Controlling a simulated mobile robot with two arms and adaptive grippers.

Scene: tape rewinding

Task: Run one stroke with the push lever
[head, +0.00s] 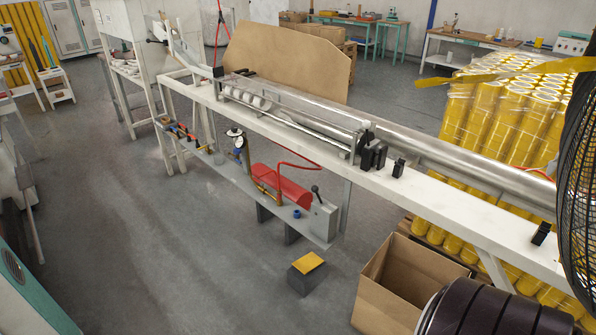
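A long white bench (450,208) carries a silver tube or roller (450,156) that runs from the middle to the right. A short lever with a dark knob (315,188) stands on a grey box at the right end of the lower shelf. Another black-tipped handle (156,40) sticks out at the far left end of the machine. I cannot tell which of these is the push lever. Neither of my grippers shows in the head view.
A red cylinder (290,192) sits on the lower shelf, with a yellow-topped block (307,263) on the floor below. An open cardboard box (385,290) stands in front of the bench. Yellow rolls (508,110) and a black mesh guard (576,180) fill the right.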

